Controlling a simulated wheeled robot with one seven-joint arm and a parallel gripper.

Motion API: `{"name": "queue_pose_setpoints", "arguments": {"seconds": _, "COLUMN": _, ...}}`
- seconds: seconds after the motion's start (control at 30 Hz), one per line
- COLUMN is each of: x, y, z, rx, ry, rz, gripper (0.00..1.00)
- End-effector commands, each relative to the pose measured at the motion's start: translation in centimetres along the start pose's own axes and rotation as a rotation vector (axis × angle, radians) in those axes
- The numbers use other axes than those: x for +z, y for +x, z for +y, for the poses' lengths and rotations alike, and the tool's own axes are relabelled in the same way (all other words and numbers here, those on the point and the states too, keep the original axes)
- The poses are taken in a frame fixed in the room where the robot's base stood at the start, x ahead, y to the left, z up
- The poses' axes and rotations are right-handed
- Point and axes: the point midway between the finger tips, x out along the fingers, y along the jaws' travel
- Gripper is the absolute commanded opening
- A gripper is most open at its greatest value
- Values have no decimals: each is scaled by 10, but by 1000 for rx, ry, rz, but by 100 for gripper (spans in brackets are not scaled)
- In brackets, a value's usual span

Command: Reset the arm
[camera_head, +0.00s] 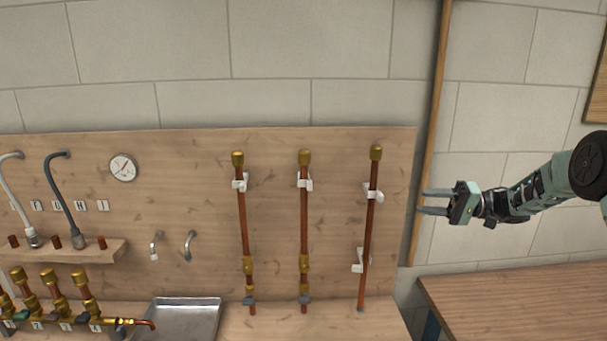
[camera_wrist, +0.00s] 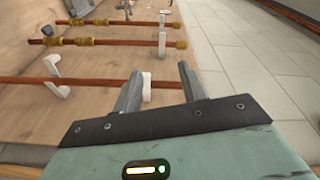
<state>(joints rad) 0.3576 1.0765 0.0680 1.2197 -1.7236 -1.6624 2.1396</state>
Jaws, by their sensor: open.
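My gripper (camera_head: 434,201) is at the right in the head view, pointing left, in front of the wall to the right of the wooden panel. Its two fingers are apart with nothing between them. In the wrist view the gripper (camera_wrist: 160,88) also shows open and empty. The nearest copper pipe is the right one (camera_head: 369,225), upright on white clips, to the left of the gripper and apart from it in the head view. It also shows in the wrist view (camera_wrist: 95,82), where the left finger overlaps it.
Two more upright copper pipes (camera_head: 242,215) (camera_head: 304,220) carry brass fittings. A metal tray (camera_head: 178,322), a gauge (camera_head: 123,167), hoses (camera_head: 62,200) and a brass manifold (camera_head: 55,300) stand left. A wooden table (camera_head: 520,300) is below my arm. The wall (camera_head: 490,120) around the gripper is bare.

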Motion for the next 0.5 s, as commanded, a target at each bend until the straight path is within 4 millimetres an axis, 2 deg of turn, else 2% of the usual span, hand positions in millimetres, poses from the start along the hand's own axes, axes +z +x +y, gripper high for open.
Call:
{"name": "queue_pose_setpoints", "arguments": {"seconds": 0.27, "x": -36, "y": 91, "z": -24, "rx": 117, "ry": -278, "rz": 263, "gripper": 42}}
{"name": "queue_pose_setpoints", "arguments": {"seconds": 0.3, "x": -38, "y": 107, "z": -29, "rx": 155, "ry": -322, "rz": 308, "gripper": 42}}
{"name": "queue_pose_setpoints", "arguments": {"seconds": 0.4, "x": -34, "y": 148, "z": -36, "rx": 299, "ry": -423, "rz": 414, "gripper": 42}}
{"name": "queue_pose_setpoints", "arguments": {"seconds": 0.47, "x": -21, "y": 169, "z": -36, "rx": 408, "ry": -468, "rz": 452, "gripper": 42}}
{"name": "queue_pose_setpoints", "arguments": {"seconds": 0.5, "x": -9, "y": 180, "z": -36, "rx": 486, "ry": -490, "rz": 463, "gripper": 42}}
